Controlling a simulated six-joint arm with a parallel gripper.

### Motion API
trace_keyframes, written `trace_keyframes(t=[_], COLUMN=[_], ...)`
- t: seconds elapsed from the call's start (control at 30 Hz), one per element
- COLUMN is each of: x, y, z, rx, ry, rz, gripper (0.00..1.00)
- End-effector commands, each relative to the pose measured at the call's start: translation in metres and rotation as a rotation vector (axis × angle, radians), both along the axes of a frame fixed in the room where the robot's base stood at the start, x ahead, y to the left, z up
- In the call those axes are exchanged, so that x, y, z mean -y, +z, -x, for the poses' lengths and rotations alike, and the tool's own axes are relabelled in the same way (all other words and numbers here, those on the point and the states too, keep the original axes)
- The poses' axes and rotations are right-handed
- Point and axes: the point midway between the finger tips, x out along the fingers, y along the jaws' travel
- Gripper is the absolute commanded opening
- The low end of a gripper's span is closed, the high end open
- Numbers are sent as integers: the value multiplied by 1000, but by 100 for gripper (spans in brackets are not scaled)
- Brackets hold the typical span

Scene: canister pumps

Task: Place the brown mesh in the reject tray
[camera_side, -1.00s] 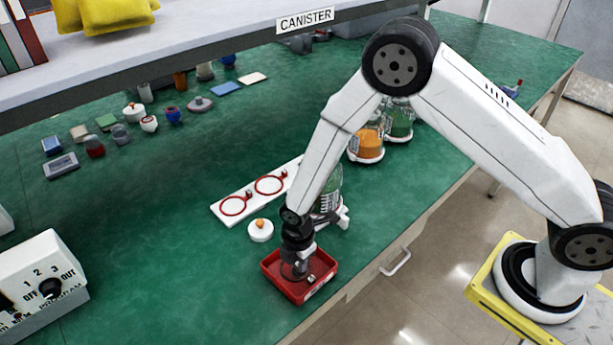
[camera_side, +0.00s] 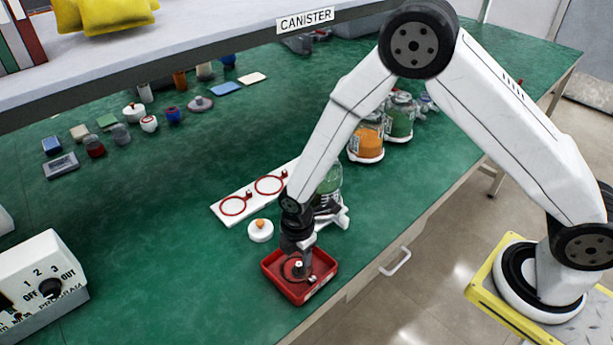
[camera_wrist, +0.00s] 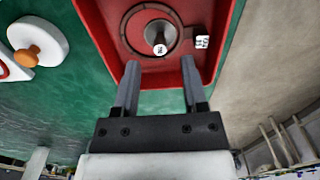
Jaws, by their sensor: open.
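The brown mesh (camera_wrist: 135,30) is a round disc with a ring-like rim and a grey central knob marked with a white label. It lies inside the red reject tray (camera_wrist: 96,35), and both also show in the side view, the mesh (camera_side: 290,271) partly hidden and the tray (camera_side: 331,266) at the table's front edge. My gripper (camera_wrist: 160,70) is open and empty, its two fingers apart on the near side of the knob. In the side view my gripper (camera_side: 303,258) is just above the tray, apart from the mesh as far as I can tell.
A white lid with an orange knob (camera_side: 261,230) stands left of the tray. A jar (camera_side: 329,183) in a white holder stands close behind my gripper. A white plate with red rings (camera_side: 252,194) and jars with orange (camera_side: 367,140) and green contents lie farther back. A shelf overhangs the table's back.

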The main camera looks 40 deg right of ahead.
Motion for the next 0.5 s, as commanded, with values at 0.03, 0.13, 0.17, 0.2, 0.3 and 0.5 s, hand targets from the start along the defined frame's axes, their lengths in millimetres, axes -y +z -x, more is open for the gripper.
trace_keyframes(t=[0.03, 0.13, 0.17, 0.2, 0.3, 0.5], x=[0, 0, 0, 0, 0, 0], y=[7, 20, 24, 29, 42, 68], z=[0, 0, -1, 0, 0, -1], rx=[1, 2, 2, 3, 2, 3], ry=[0, 0, 0, 0, 0, 0], rz=[0, -1, -1, -1, -1, -1], gripper=[55, 55, 55, 55, 55, 55])
